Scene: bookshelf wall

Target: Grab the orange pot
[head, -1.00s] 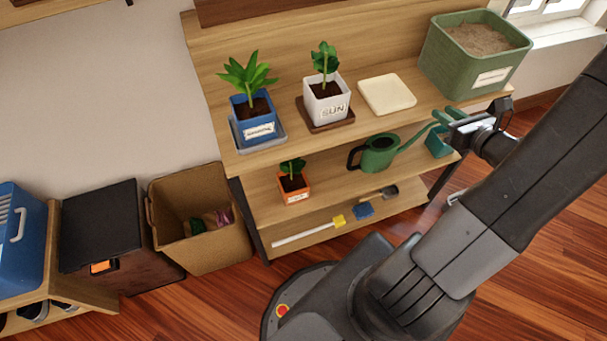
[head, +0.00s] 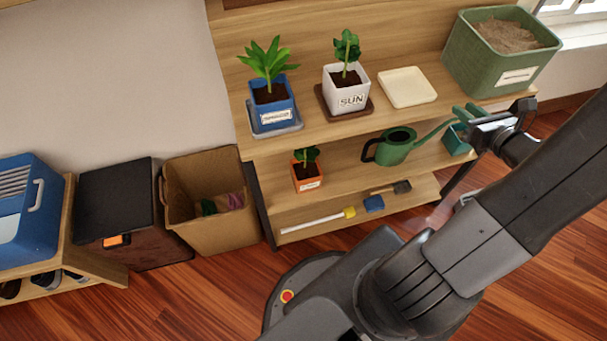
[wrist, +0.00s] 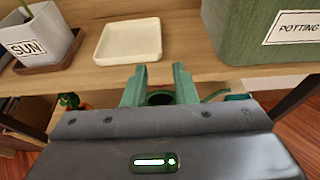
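The orange pot (head: 307,184) holds a small green plant and stands upright on the middle shelf, left of the green watering can (head: 396,147). My gripper (head: 467,112) is at the right end of the shelf unit, well to the right of the orange pot. Its two green fingers (wrist: 159,83) are apart with nothing held between them. The watering can's dark opening shows beyond them.
The top shelf holds a blue pot (head: 272,107), a white SUN pot (head: 346,91), a cream tray (head: 407,87) and a green soil bin (head: 503,52). A teal container (head: 456,139) is near the gripper. Tools lie on the bottom shelf. A cardboard box (head: 212,227) stands left.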

